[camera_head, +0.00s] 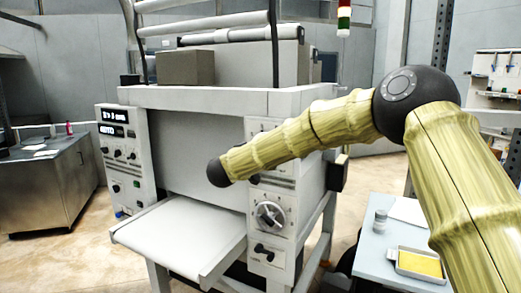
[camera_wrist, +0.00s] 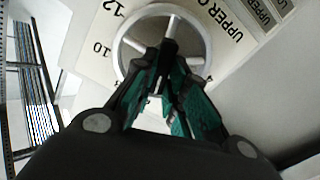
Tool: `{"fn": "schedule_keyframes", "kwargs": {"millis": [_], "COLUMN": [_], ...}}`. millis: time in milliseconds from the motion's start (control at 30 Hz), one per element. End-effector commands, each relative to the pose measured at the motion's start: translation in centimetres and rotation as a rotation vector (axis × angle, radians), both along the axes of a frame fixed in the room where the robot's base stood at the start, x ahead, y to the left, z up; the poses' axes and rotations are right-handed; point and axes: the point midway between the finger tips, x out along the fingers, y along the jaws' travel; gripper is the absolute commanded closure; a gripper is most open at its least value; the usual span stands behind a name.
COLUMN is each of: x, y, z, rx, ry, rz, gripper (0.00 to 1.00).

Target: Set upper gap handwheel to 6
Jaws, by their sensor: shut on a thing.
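The upper gap handwheel (camera_wrist: 119,55) is a pale round wheel with spokes in the wrist view. It sits on a white panel with printed numbers; 10 and 12 (camera_wrist: 113,8) show at its left, and a label starting "UPPER G" (camera_wrist: 226,22) is at its right. My gripper (camera_wrist: 168,62), with green-padded fingers, is shut on a dark part of the handwheel near its centre. The fingers hide the lower part of the wheel, and I cannot tell the setting. In the head view my arm covers the upper part of the panel, and the gripper does not show.
The roller sheeter (camera_head: 200,98) has a lower dial (camera_head: 270,215) on the same panel and a white tray (camera_head: 185,235) jutting forward. A left control panel (camera_head: 125,160) carries displays and knobs. A side table (camera_head: 375,262) with a yellow-filled box (camera_head: 419,264) stands at right.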

Motion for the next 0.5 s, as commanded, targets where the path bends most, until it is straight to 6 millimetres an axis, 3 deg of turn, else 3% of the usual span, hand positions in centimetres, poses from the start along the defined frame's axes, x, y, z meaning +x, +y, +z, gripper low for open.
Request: {"fn": "schedule_keyframes", "kwargs": {"millis": [267, 300, 367, 500], "x": [-0.01, -0.01, -0.01, -0.01], "y": [0.02, 0.02, 0.02, 0.03], "z": [-0.05, -0.05, -0.05, -0.04], "rx": [0.000, 0.000, 0.000, 0.000], "ry": [0.000, 0.000, 0.000, 0.000], "rz": [0.000, 0.000, 0.000, 0.000], "gripper": [1.00, 0.79, 0.68, 0.64]}}
